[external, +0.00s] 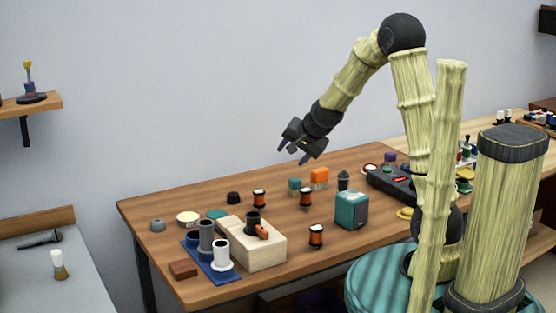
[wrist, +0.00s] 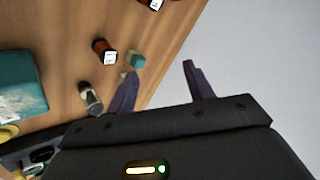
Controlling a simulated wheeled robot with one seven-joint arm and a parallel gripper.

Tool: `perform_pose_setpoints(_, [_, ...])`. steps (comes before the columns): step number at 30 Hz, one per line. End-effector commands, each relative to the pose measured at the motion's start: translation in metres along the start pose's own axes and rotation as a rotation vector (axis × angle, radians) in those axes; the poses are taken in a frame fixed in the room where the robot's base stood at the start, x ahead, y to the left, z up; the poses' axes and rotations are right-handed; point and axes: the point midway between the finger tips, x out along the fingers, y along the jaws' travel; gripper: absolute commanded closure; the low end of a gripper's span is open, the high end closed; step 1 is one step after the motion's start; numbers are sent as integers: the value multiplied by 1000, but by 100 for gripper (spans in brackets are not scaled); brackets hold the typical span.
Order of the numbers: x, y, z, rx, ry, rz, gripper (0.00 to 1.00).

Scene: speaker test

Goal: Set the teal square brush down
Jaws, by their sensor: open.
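A small teal block-shaped thing, which looks like the teal square brush (external: 295,184), sits on the wooden table near its back edge. It also shows in the wrist view (wrist: 136,60), just beyond the tip of the left finger. My gripper (external: 293,155) is open, tilted and well above the table, apart from the brush. In the wrist view the space between its fingers (wrist: 160,69) is empty, with the table edge and wall behind it.
An orange brush-like thing (external: 319,176) stands close right of the teal one. A spool (external: 305,198) and a teal box (external: 352,209) stand nearer the front.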

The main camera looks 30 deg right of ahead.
Motion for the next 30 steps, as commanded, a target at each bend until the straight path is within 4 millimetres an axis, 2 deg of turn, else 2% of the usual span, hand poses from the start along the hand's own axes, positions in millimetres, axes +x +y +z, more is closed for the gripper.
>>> perform_pose_setpoints(1, [-21, 28, 18, -154, -75, 51, 48])
perform_pose_setpoints(3, [-49, 70, 46, -385, -196, 121, 48])
perform_pose_setpoints(6, [-84, 122, 75, -645, -347, 194, 48])
perform_pose_setpoints(10, [-112, 161, 94, -831, -468, 243, 48])
perform_pose_setpoints(13, [-117, 169, 98, -871, -496, 253, 48])
perform_pose_setpoints(30, [-116, 168, 98, -866, -492, 251, 48])
